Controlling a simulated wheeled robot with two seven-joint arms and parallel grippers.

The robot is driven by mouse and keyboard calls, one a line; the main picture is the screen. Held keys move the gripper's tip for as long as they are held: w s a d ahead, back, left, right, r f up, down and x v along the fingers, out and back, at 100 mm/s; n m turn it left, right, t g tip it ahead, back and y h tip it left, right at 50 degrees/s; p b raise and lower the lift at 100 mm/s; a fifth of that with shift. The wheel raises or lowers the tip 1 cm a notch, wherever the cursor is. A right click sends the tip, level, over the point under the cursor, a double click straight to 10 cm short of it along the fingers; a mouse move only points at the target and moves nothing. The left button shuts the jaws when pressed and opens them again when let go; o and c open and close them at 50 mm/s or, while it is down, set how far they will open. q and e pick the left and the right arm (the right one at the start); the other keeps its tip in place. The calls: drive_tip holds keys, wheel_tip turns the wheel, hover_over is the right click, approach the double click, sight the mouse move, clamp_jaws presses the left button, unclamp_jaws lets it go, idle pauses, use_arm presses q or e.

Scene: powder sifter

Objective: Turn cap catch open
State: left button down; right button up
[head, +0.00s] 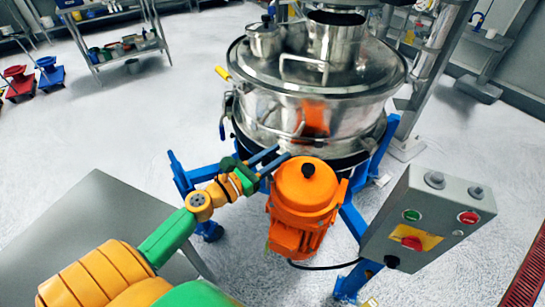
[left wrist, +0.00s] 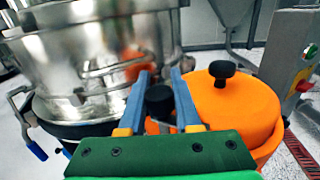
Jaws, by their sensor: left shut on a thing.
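The sifter's round steel drum (head: 300,112) stands under its shiny lid (head: 320,68); its wall also fills the upper left of the left wrist view (left wrist: 90,40). My left gripper (head: 282,158) reaches to the front of the drum, just left of the orange motor (head: 302,205). In the left wrist view its blue fingers (left wrist: 160,80) are shut on a black knob (left wrist: 160,98), most likely the cap catch's. The fingers hide much of it. A catch with a blue handle (left wrist: 37,150) hangs at the drum's left side. My right gripper is out of view.
The orange motor with its black top knob (left wrist: 222,69) sits close right of my fingers. A grey control box (head: 430,218) stands at front right. Blue frame legs (head: 352,220) spread below the drum. A grey table (head: 95,215) is at left. Open floor lies beyond.

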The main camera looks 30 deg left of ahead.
use_arm(q)
drive_tip(key=m+g+h+b, duration=0.1)
drive_tip(key=h, duration=0.1)
drive_tip(key=m+g+h+b, duration=0.1)
drive_tip(key=m+h, duration=0.1)
drive_tip(key=d+m+h+b, duration=0.1)
drive_tip(key=h+b, duration=0.1)
drive_tip(key=shift+s+f+m+g, duration=0.2)
drive_tip(key=shift+m+g, duration=0.1)
drive_tip(key=shift+g, duration=0.1)
drive_tip(key=shift+s+d+r+m+g+h+b, duration=0.1)
drive_tip(key=shift+s+d+m+g+h+b, duration=0.1)
drive_tip(key=shift+m+g+h+b, duration=0.75)
drive_tip(key=shift+s+d+r+m+g+h+b, duration=0.1)
drive_tip(key=shift+s+m+g+h+b, duration=0.05)
drive_tip(key=shift+m+g+h+b, duration=0.7)
drive_tip(key=shift+g+h, duration=0.3)
drive_tip(key=shift+h, duration=0.1)
drive_tip(key=c, duration=0.6)
unclamp_jaws()
drive_tip(key=shift+d, duration=0.15)
drive_tip(key=b+v, duration=0.1)
drive_tip(key=v, duration=0.6)
drive_tip(key=shift+b, duration=0.35)
